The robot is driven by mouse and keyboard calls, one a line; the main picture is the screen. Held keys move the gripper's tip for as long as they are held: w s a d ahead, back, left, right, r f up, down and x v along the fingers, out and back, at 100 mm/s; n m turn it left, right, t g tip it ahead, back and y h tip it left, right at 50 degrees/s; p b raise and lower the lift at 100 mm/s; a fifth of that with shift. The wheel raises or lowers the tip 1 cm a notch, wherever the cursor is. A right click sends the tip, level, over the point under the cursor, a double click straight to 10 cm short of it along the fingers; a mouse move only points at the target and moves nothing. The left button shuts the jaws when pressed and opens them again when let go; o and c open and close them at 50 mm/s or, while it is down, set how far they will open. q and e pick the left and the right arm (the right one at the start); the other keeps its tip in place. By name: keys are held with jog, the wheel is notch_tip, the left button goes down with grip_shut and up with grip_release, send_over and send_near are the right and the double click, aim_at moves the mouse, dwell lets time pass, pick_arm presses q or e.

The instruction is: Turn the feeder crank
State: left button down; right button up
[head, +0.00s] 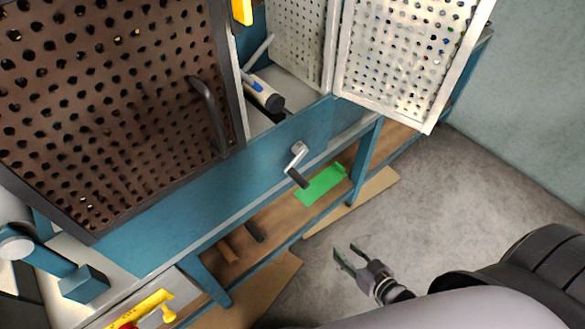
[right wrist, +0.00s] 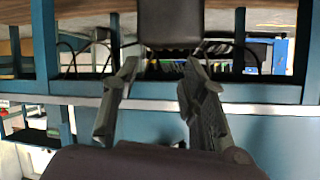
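The feeder crank (head: 299,155) sticks out from the front of the blue machine frame, below the tabletop edge. It has a pale metal arm and a dark handle (head: 298,178) hanging down to the right. My right gripper (head: 346,256) is below and to the right of the crank in the head view, over the floor, clearly apart from it. Its two fingers are spread and nothing is between them. In the right wrist view the fingers (right wrist: 160,78) also stand apart; I cannot make out the crank there. My left gripper is not in view.
A brown perforated guard door (head: 120,110) with a dark handle stands left of the crank. A pale perforated panel (head: 410,55) stands at upper right. A green tray (head: 322,183) lies on the wooden lower shelf (head: 275,222). Grey floor (head: 440,200) is open at right.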

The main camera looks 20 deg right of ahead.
aim_at(290, 171)
jog(key=w+a+r+t+y, duration=0.2)
jog(key=r, duration=0.8)
jog(key=w+a+r+t+y, duration=0.1)
jog(key=a+r+t+y, duration=0.1)
jog(key=r, duration=0.7)
jog(key=p+x, duration=0.2)
jog(key=x, duration=1.5)
jog(key=shift+w+d+r, duration=0.1)
jog(key=shift+w+r, duration=0.1)
grip_shut()
